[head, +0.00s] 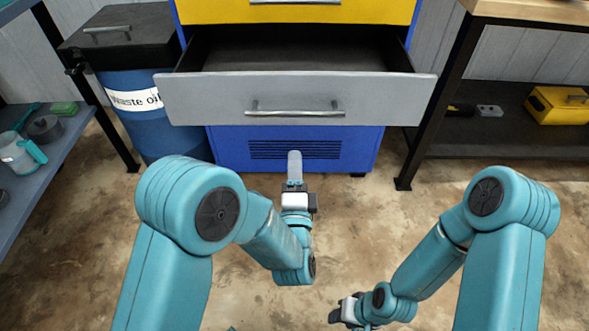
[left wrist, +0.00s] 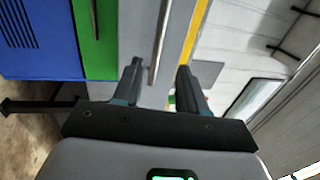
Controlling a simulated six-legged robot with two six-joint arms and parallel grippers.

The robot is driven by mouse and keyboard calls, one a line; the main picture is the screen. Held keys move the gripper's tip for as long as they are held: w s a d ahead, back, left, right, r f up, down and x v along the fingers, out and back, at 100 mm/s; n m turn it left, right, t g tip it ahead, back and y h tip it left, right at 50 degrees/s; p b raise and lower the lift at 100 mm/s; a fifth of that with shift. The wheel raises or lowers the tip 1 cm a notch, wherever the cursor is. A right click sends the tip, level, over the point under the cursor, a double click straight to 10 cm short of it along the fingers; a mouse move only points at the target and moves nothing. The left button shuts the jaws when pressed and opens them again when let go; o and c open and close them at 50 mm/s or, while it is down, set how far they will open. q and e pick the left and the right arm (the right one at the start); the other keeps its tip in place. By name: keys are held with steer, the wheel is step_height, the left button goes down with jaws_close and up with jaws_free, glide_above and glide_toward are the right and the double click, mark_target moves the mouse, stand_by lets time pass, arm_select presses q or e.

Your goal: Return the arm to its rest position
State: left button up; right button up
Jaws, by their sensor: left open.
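My left gripper (head: 294,156) is in front of the blue cabinet, lower in the head view than the grey drawer's handle. Its two fingers (left wrist: 158,77) are spread apart with nothing held in the left wrist view. The grey drawer (head: 190,98) is pulled out, and its visible inside is dark and empty. Its metal handle (head: 295,112) shows a gap from the gripper in the head view. In the left wrist view the handle (left wrist: 160,45) appears between the fingers. My right gripper (head: 338,312) is low in the head view; its jaw opening is unclear.
A yellow drawer (head: 370,10) is above the grey one. A blue waste oil drum (head: 125,130) stands left of the cabinet. A blue shelf (head: 75,140) is at far left, and a black-framed workbench (head: 450,150) at right. Bare floor lies in front of the cabinet.

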arm_select(q)
steer(key=shift+s+f, duration=0.1)
steer(key=shift+s, duration=0.5)
